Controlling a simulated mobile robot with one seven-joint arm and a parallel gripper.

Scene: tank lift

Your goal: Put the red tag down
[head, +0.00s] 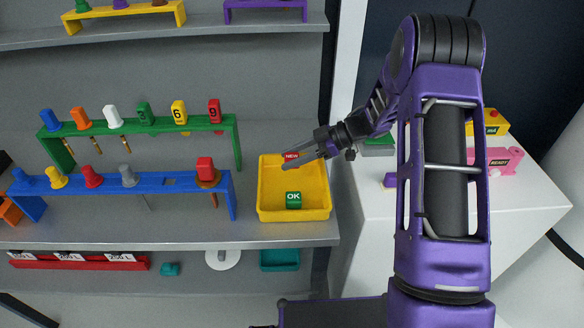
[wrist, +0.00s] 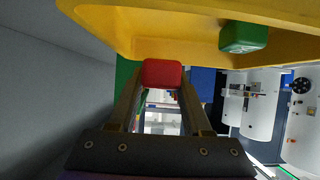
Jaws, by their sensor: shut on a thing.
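My gripper (head: 304,160) is shut on a red tag (head: 290,155) marked NEW. In the wrist view the red tag (wrist: 161,73) sits between the two fingertips. In the head view the tag overlaps the back rim of a yellow tray (head: 294,216) on the shelf. I cannot tell whether the tag touches the tray. A green tag marked OK (head: 293,200) lies in the tray; it also shows in the wrist view (wrist: 243,37).
Left of the tray stand a blue rack (head: 222,190) with coloured pegs and a green rack (head: 228,126) with numbered tags. A white counter (head: 365,205) with a pink block (head: 506,160) is to the right. A red strip (head: 80,262) lies below the shelf.

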